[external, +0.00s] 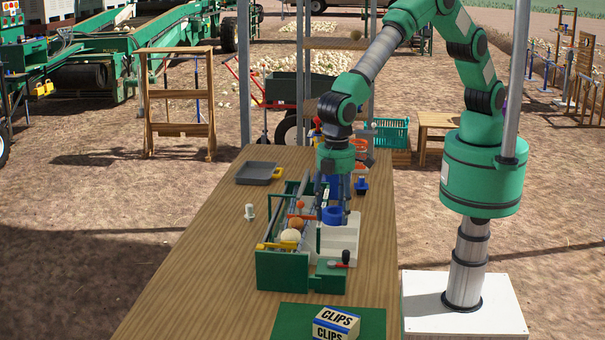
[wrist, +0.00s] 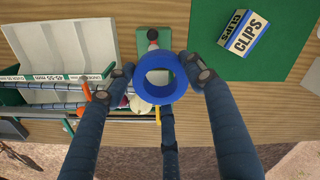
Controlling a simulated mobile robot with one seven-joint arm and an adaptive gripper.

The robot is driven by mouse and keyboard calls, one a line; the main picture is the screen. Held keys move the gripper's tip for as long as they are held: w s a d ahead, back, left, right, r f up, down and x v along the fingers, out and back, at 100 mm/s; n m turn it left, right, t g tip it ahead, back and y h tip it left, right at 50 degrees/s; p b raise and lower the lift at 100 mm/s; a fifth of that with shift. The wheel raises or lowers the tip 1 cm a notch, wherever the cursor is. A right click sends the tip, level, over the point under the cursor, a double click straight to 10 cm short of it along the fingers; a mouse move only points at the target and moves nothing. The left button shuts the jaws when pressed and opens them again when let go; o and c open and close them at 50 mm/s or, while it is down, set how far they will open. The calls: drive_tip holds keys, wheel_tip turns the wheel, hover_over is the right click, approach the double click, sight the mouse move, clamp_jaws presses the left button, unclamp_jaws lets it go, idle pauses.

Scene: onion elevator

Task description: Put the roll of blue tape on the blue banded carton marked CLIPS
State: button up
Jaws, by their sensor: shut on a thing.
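The roll of blue tape (wrist: 160,77) is held between the fingers of my gripper (wrist: 160,80) in the wrist view. It also shows in the external view (external: 333,215), raised beside the white bins. My gripper (external: 333,205) is shut on it, above the green sorting stand. The blue banded carton marked CLIPS (external: 336,323) sits on a green mat (external: 290,318) at the near end of the table. The carton also shows in the wrist view (wrist: 242,33), at the upper right, apart from the tape.
The green stand (external: 285,272) holds onions, rails and white bins (external: 340,240). A red-handled lever (external: 343,260) rises at its near end, between my gripper and the mat. A grey tray (external: 257,173) and a small white object (external: 249,211) lie farther back. The table's left side is clear.

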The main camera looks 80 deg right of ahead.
drive_tip(key=s+a+n, duration=0.1)
drive_tip(key=s+a, duration=0.5)
drive_tip(key=s, duration=0.6)
wheel_tip(320, 180, down, 11)
drive_tip(key=shift+w, duration=0.35)
drive_tip(key=p, duration=0.1)
hover_over(338, 311)
drive_tip(key=shift+s+d+f, duration=0.1)
drive_tip(key=shift+d+f, duration=0.15)
drive_tip(key=shift+f, duration=0.5)
drive_tip(key=shift+a, duration=0.1)
drive_tip(key=shift+a, duration=0.15)
drive_tip(key=shift+f, duration=1.75)
